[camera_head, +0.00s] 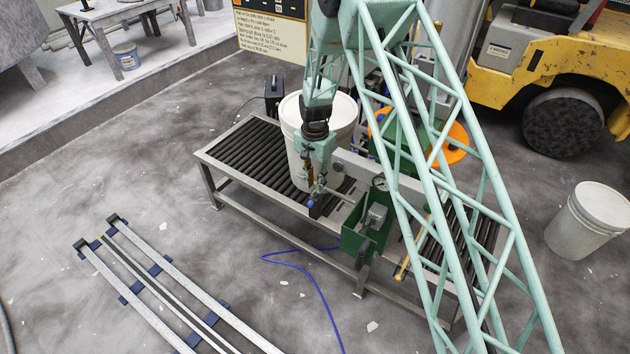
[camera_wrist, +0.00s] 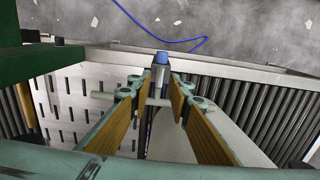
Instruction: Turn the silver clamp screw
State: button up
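My gripper (camera_head: 311,182) points down at the front side of the roller table, by the large white pail (camera_head: 295,140). In the wrist view its two tan-padded fingers (camera_wrist: 160,92) stand apart. Beyond and between the fingertips is a grey metal piece with a blue end (camera_wrist: 161,59); the blue end also shows in the head view (camera_head: 311,204). A thin silver bar (camera_wrist: 154,101) runs crosswise at the fingertips, and looks like part of the clamp screw. I cannot tell whether the fingers touch it. The rest of the screw is hidden.
A blue hose (camera_head: 310,278) lies on the floor in front. The roller table (camera_head: 245,160) is clear at left. A second pail (camera_head: 590,220) stands at far right.

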aim_at(315, 191)
jog(key=shift+f+b, duration=0.7)
jog(key=shift+f, duration=1.2)
jog(key=c, duration=0.5)
jog(key=shift+c, duration=0.2)
jog(key=m, duration=1.2)
jog(key=shift+m, duration=0.3)
jog(key=m, duration=0.5)
jog(key=o, duration=0.8)
